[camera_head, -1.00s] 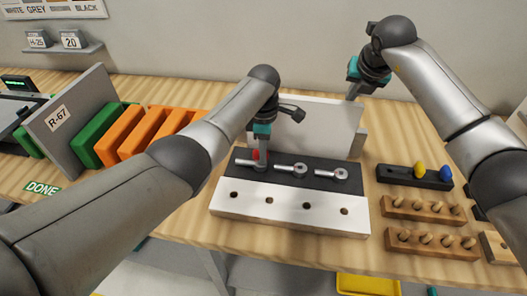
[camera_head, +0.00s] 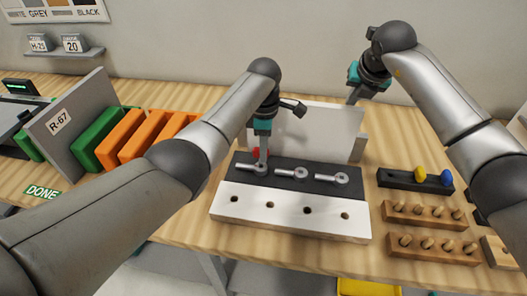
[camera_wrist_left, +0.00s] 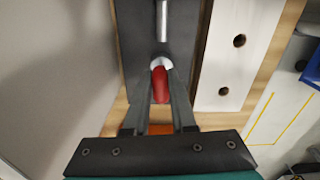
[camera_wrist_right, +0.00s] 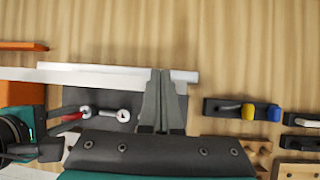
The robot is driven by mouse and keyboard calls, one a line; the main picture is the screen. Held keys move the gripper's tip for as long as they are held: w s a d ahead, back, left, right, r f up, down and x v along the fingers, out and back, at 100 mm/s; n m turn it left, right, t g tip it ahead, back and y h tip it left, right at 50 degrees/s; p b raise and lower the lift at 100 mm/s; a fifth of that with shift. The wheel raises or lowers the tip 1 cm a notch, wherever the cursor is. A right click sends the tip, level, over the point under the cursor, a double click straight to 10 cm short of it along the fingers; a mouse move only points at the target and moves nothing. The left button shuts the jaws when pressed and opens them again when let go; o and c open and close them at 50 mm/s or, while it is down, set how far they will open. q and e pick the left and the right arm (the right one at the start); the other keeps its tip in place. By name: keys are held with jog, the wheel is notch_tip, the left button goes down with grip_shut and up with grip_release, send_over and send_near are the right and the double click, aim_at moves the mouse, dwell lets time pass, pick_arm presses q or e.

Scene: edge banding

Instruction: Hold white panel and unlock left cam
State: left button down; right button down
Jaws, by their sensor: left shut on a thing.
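The white panel (camera_head: 315,130) stands upright behind a dark strip (camera_head: 320,165). Several metal cams lie in a row on the strip; the left cam (camera_head: 256,170) is at its left end. A red lever (camera_wrist_left: 160,84) shows at the cam in the left wrist view. My left gripper (camera_head: 263,160) points down there, its fingers shut around the red lever. My right gripper (camera_head: 352,98) is at the panel's upper right end. In the right wrist view its fingers (camera_wrist_right: 163,80) lie close together over the panel's edge (camera_wrist_right: 105,76); contact is unclear.
A white strip with holes (camera_head: 290,212) lies in front. At right are a dark holder (camera_head: 400,180) with yellow and blue pieces and wooden peg blocks (camera_head: 425,215). Orange (camera_head: 145,128) and green (camera_head: 92,145) boards stand at left beside a grey R-67 panel (camera_head: 75,110).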

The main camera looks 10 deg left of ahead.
pick_arm(q)
jog(key=shift+r, duration=1.75)
pick_arm(e)
jog(key=shift+s+f, duration=0.15)
jog(key=shift+f, duration=0.3)
pick_arm(q)
jog(key=shift+r, duration=0.1)
pick_arm(e)
jog(key=shift+r, duration=0.15)
